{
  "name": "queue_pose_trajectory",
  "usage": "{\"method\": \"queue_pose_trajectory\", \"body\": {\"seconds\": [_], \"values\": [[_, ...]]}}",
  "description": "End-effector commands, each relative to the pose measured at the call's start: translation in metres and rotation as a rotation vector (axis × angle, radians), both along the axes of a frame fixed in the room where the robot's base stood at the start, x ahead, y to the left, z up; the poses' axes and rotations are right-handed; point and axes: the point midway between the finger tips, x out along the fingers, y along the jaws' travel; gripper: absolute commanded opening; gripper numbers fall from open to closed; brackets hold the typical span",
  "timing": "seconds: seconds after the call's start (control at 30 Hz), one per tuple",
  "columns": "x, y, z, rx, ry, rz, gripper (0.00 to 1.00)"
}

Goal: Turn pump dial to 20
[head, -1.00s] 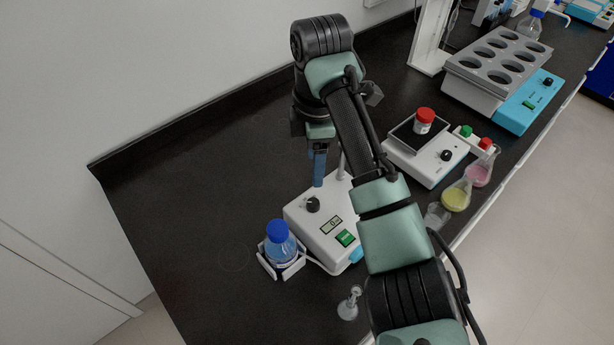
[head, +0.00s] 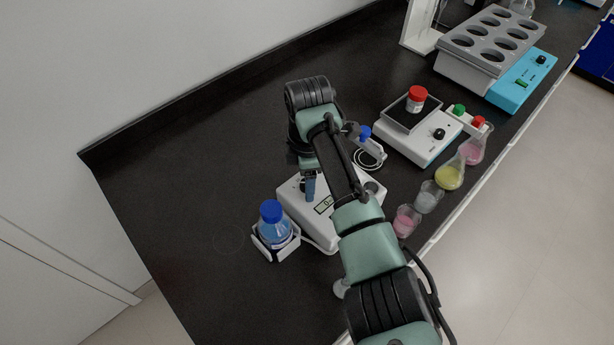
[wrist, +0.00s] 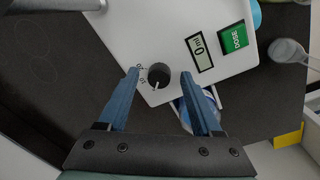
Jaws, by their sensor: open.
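The pump is a white box (head: 323,230) on the black bench, with a small display (wrist: 199,52) that reads 0 ml and a green DOSE button (wrist: 233,38). Its black dial (wrist: 159,76) sits near a corner of the top face, with small printed marks beside it. My gripper (wrist: 160,74) is open. Its two blue fingers lie on either side of the dial with a gap on each side, apart from it as far as I can tell. In the head view my gripper (head: 310,186) points down at the pump, and the fingers partly hide the dial.
A blue-capped bottle (head: 273,225) stands in a white holder close left of the pump. A balance (head: 428,139) holds a red-capped jar. The bench's left side is clear.

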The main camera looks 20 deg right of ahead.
Motion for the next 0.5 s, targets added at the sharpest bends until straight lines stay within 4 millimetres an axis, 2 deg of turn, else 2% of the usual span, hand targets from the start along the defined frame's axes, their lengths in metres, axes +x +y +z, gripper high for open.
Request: {"method": "queue_pose_trajectory", "body": {"seconds": [0.1, 0.13, 0.4, 0.5], "values": [[0.0000, 0.0001, 0.0001, 0.000, 0.000, 0.000, 0.66], [0.0000, 0.0001, 0.0001, 0.000, 0.000, 0.000, 0.63], [0.0000, 0.0001, 0.0005, 0.000, 0.000, 0.000, 0.14], [0.0000, 0.0001, 0.0006, 0.000, 0.000, 0.000, 0.00]]}}
